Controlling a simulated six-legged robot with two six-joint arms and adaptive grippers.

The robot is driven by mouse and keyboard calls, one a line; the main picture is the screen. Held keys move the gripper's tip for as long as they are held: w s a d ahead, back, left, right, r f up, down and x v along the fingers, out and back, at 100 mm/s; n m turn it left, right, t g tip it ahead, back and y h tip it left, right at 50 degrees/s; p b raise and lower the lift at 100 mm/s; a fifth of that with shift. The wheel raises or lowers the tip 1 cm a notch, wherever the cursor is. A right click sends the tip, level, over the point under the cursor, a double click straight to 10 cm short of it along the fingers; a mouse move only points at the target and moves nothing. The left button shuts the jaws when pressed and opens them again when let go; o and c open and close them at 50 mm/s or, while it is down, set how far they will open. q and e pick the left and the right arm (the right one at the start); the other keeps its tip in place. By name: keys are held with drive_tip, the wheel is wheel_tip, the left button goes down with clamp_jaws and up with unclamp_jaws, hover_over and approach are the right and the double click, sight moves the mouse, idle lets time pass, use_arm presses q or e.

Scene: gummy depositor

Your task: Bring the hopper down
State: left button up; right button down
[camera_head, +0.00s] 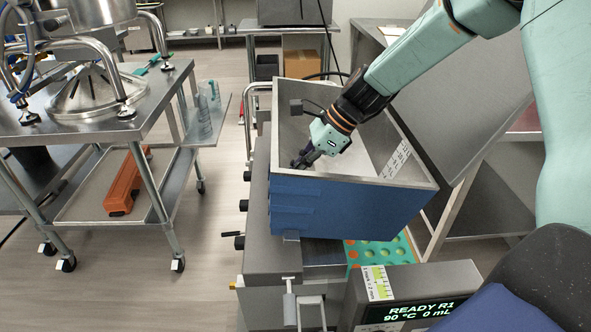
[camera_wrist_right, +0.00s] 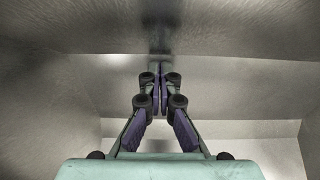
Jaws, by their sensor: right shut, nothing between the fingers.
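The hopper (camera_head: 345,207) is a blue-fronted metal box with an open top, standing on the depositor machine (camera_head: 262,255). It looks tilted, its right side higher in the head view. My right gripper (camera_head: 303,160) reaches down inside the hopper from the upper right, its fingers near the left inner side. In the right wrist view the fingers (camera_wrist_right: 160,88) are shut together and hold nothing, with the bare metal hopper walls (camera_wrist_right: 230,80) around them. I cannot tell whether the fingertips touch the wall. My left gripper is not in view.
A display (camera_head: 420,305) reads "READY R1 90 °C 0 mL" in front of the hopper. A green mold tray (camera_head: 385,250) with round cavities lies under the hopper's right side. Floor is clear between.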

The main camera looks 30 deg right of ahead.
drive_tip(key=shift+a, duration=0.15)
drive_tip(key=shift+s+a+p, duration=0.1)
drive_tip(key=shift+a+p, duration=0.05)
drive_tip(key=shift+p, duration=0.25)
drive_tip(key=f+p, duration=0.1)
drive_tip(key=f+h+p, duration=0.1)
drive_tip(key=a+f+g+h, duration=0.1)
drive_tip(key=shift+w+a+p, duration=0.1)
drive_tip(key=shift+w+p, duration=0.25)
drive_tip(key=shift+p, duration=0.05)
drive_tip(key=shift+w+f, duration=0.1)
drive_tip(key=shift+f, duration=0.2)
drive_tip(key=shift+s, duration=0.2)
